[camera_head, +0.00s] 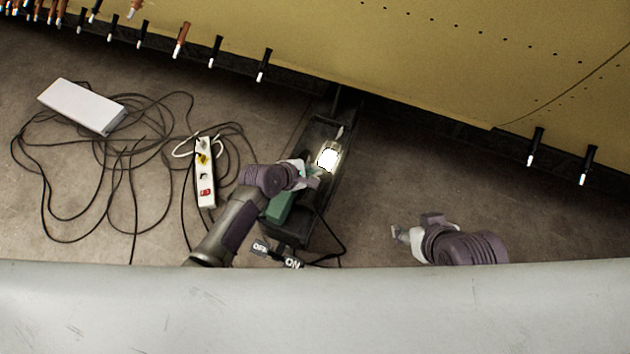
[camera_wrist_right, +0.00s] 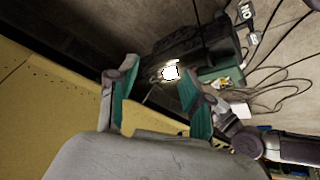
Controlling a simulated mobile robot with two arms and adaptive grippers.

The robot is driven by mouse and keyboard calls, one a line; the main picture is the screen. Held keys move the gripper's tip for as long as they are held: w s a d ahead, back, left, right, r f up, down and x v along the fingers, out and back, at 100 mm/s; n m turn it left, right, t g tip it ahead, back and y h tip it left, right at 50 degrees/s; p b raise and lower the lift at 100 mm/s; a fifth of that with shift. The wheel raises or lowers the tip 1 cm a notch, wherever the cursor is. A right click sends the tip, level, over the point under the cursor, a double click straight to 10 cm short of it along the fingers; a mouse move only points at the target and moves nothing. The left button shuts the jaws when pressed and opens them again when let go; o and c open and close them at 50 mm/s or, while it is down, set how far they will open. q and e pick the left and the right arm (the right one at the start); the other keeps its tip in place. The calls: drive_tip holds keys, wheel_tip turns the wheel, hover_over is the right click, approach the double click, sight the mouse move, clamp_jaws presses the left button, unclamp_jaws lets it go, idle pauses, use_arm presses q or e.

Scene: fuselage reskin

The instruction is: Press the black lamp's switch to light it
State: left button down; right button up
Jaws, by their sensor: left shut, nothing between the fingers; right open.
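The black lamp (camera_head: 322,135) is a long dark body on the floor in the head view, with a brightly glowing light (camera_head: 329,158). The light also glows in the right wrist view (camera_wrist_right: 170,72). White "OFF" (camera_head: 260,248) and "ON" (camera_head: 292,262) labels stand at its near end. I cannot make out the switch itself. My left gripper (camera_head: 308,177) is shut and empty, just left of and below the glowing light; whether it touches the lamp I cannot tell. My right gripper (camera_head: 399,234) is open and empty, right of the lamp; its green-padded fingers show in the wrist view (camera_wrist_right: 157,76).
A green block (camera_head: 279,207) is beside the lamp's near part. A white power strip (camera_head: 205,173), a white box (camera_head: 82,105) and tangled black cables lie at left. A yellow panel (camera_head: 420,60) with pins along its edge spans the top. A pale curved surface (camera_head: 320,310) fills the bottom.

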drive_tip(key=s, duration=0.1)
drive_tip(key=s+d+g, duration=0.1)
drive_tip(key=s, duration=0.1)
drive_tip(key=s+g+p, duration=0.1)
drive_tip(key=shift+s+d+f+h, duration=0.15)
drive_tip(key=shift+s+f+h, duration=0.1)
drive_tip(key=shift+f+h, duration=0.1)
idle(0.3)
